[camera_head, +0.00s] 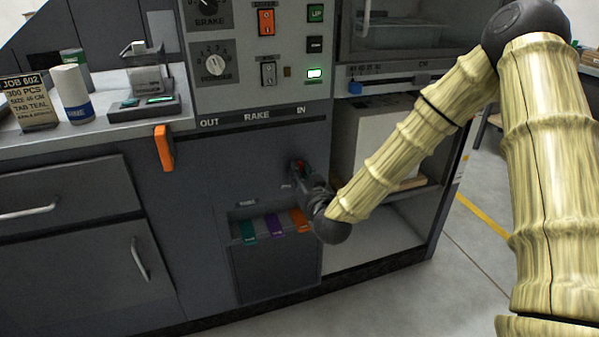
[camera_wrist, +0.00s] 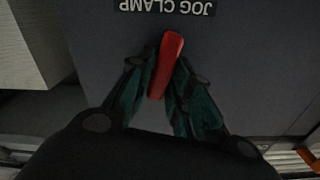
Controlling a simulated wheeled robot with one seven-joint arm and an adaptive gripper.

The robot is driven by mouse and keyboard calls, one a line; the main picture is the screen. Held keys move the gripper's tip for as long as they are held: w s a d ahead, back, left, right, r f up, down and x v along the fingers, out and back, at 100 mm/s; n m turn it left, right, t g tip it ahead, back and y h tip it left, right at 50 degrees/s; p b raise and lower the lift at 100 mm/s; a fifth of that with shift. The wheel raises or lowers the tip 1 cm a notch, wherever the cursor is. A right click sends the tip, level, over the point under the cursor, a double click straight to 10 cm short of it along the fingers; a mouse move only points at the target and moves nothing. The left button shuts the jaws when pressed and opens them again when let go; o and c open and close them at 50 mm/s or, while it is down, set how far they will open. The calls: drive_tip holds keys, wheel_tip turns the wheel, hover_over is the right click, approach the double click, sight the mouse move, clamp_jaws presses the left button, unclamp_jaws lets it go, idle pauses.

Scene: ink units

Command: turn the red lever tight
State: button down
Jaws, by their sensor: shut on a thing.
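The red lever (camera_wrist: 166,62) shows in the wrist view below an upside-down label reading JOG CLAMP. It stands nearly upright in that picture, its upper end leaning slightly right. My gripper (camera_wrist: 164,82) is shut on it, with a dark green finger on each side of the lever. In the head view my gripper (camera_head: 304,176) reaches the cabinet front below the IN end of the RAKE label. Only a small bit of the red lever (camera_head: 300,166) shows there; the rest is hidden by the gripper.
Below the gripper is a slot with green (camera_head: 248,232), purple (camera_head: 274,226) and orange (camera_head: 299,220) tabs. An orange handle (camera_head: 164,147) sticks out further left. An open shelf with a pale box (camera_head: 372,140) is to the right. The floor at right is clear.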

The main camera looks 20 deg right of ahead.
drive_tip(key=shift+d+f+m+b, duration=0.15)
drive_tip(key=shift+f+m+b, duration=0.1)
drive_tip(key=shift+m, duration=2.3)
drive_tip(key=shift+d+f+m+b, duration=0.1)
drive_tip(key=shift+d+m+b, duration=0.15)
drive_tip(key=shift+m, duration=2.25)
drive_tip(key=shift+d+f+m+b, duration=0.1)
drive_tip(key=shift+f+m+b, duration=0.15)
drive_tip(key=shift+m, duration=2.3)
drive_tip(key=c, duration=1.4)
unclamp_jaws()
drive_tip(key=shift+s, duration=0.15)
drive_tip(key=s, duration=1.1)
drive_tip(key=shift+s+d, duration=0.2)
drive_tip(key=shift+s, duration=0.15)
